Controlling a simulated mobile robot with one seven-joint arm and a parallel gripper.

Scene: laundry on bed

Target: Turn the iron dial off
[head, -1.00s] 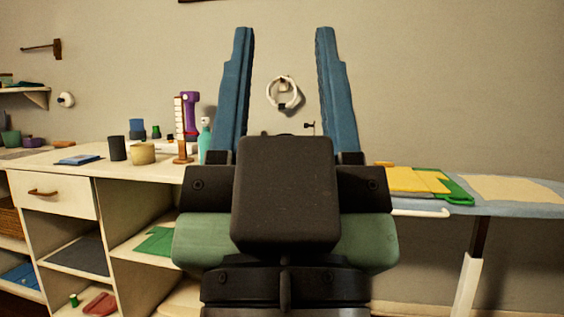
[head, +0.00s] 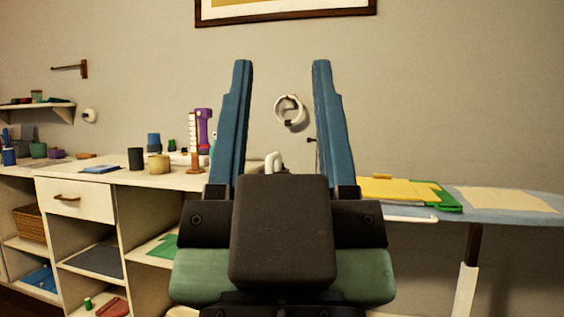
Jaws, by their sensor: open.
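My gripper (head: 282,64) is open and empty, its two blue fingers pointing up in the middle of the head view. No iron dial can be made out. A purple upright object (head: 203,128) stands on the white counter left of my gripper; I cannot tell if it is the iron. A white curved handle-like part (head: 273,161) shows just behind my gripper's dark body, between the fingers; what it belongs to is hidden.
The white counter (head: 120,182) holds a dark cup (head: 136,158) and a tan cup (head: 159,166). An ironing board (head: 480,211) on the right bears yellow cloth (head: 395,189) and a green item (head: 449,203). A white ring (head: 290,111) hangs on the wall.

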